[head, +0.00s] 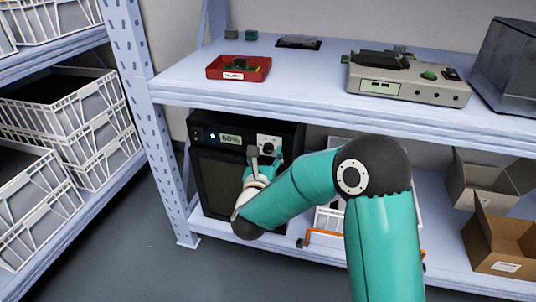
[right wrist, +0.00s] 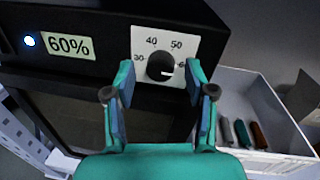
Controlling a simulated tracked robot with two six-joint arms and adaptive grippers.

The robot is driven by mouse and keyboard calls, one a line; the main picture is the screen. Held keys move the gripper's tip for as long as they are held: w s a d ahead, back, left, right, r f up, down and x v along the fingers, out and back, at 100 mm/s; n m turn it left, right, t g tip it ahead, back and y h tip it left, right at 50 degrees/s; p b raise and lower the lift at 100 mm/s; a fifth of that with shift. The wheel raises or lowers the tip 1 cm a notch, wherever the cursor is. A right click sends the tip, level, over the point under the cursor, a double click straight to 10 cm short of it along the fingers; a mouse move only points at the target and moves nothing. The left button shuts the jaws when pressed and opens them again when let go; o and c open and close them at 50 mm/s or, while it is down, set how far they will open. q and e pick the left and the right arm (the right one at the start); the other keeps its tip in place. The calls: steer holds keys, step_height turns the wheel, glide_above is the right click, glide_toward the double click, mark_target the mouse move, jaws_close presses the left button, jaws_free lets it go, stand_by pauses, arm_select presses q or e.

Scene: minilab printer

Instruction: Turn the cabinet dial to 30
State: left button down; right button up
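The black cabinet (head: 218,175) stands on the lower shelf. Its dial (right wrist: 160,67) is a black knob on a white plate marked 30, 40, 50 and a partly hidden 6-something. The knob's white mark points right, towards that hidden number. The cabinet's display (right wrist: 68,46) reads 60%. My right gripper (right wrist: 160,78) is open in front of the dial, one finger on each side of the knob, with gaps visible between fingers and knob. In the head view the right gripper (head: 265,160) partly covers the dial plate (head: 269,143). My left gripper is not in view.
A white bin (right wrist: 265,88) with several coloured items stands right of the cabinet. The upper shelf (head: 310,85) above holds a red tray (head: 238,68) and a grey device (head: 405,85). Cardboard boxes (head: 500,240) are at the right.

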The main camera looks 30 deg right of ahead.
jaws_close()
steer(key=shift+d, duration=0.15)
